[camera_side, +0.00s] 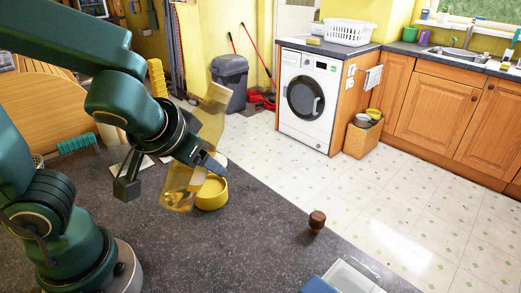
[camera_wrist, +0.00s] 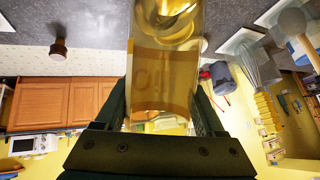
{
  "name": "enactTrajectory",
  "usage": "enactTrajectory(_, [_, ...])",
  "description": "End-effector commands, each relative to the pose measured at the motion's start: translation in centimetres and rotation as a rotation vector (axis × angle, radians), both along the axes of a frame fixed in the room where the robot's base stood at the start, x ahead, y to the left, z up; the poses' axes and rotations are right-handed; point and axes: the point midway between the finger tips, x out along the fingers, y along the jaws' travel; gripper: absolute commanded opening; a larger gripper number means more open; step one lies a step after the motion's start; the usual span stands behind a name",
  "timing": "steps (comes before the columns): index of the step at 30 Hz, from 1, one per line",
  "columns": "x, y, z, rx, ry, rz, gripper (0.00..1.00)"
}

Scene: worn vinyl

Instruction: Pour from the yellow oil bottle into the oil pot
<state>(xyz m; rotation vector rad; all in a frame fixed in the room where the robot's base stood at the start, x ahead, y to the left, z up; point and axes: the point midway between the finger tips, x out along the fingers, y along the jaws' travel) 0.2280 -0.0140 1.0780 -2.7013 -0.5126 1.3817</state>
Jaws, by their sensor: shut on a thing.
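The yellow oil bottle (camera_side: 178,198) is see-through amber. My gripper (camera_side: 205,160) is shut on it, and it is strongly tilted above the dark counter in the side view. In the wrist view the bottle (camera_wrist: 160,75) stands between the two fingers, with faint raised lettering on its wall. The oil pot (camera_side: 212,198) is a low yellow round vessel on the counter, just right of the bottle's lower end. The gripper and bottle partly cover it. I cannot tell whether oil is flowing or whether bottle and pot touch.
A small dark brown wooden piece (camera_side: 317,221) stands near the counter's right edge. A clear-and-blue box (camera_side: 345,278) is at the front. A green-handled brush (camera_side: 77,143) and a yellow ridged object (camera_side: 157,78) are at the left. The counter between pot and wooden piece is bare.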

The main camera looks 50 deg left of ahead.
Motion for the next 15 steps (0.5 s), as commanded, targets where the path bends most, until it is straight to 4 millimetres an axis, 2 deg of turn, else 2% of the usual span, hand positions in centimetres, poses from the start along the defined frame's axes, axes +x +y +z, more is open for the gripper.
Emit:
enactTrajectory(3, [-3.4,0.9,-3.2,0.004,0.172,0.170,0.08])
enactTrajectory(6, [-5.7,0.6,-4.9,-0.021,0.305,0.319,0.08])
enactTrajectory(10, [-6.8,0.3,-6.1,-0.079,0.448,0.495,0.08])
enactTrajectory(15, [-7.0,1.0,-6.6,-0.126,0.554,0.568,0.08])
